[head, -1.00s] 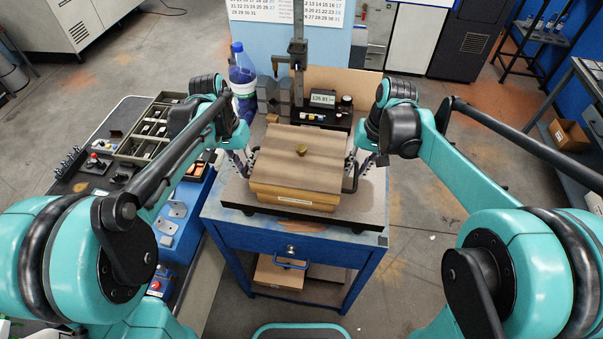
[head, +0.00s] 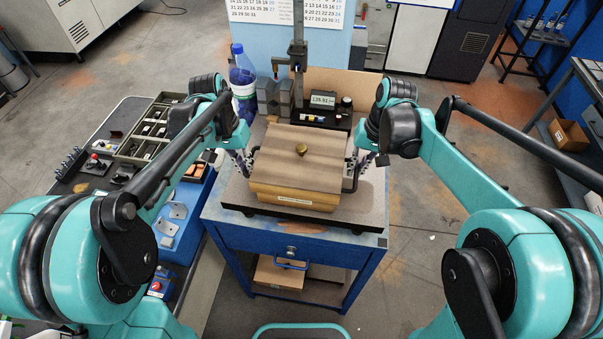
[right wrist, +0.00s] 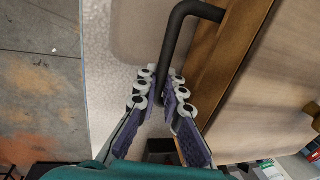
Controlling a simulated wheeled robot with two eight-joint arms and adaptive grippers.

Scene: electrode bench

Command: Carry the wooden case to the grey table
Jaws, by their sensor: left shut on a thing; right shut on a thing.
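The wooden case (head: 298,170) has a brown lid with a brass knob and a label on its front. It sits upright on the granite plate on the blue stand (head: 225,215), with a black handle on each side. My left gripper (head: 247,163) is shut on the case's left handle; its fingertips are small in the head view. My right gripper (head: 357,168) is shut on the right handle. The right wrist view shows the right fingers (right wrist: 160,95) around the black handle (right wrist: 172,55), beside the case's wooden wall (right wrist: 235,70). I cannot tell which surface is the grey table.
A blue-capped bottle (head: 243,80) and a gauge with a digital display (head: 322,98) stand behind the case. A dark bench (head: 110,160) with trays and tools is at left. A shelf with a cardboard box (head: 569,134) is at right. Floor is open right of the stand.

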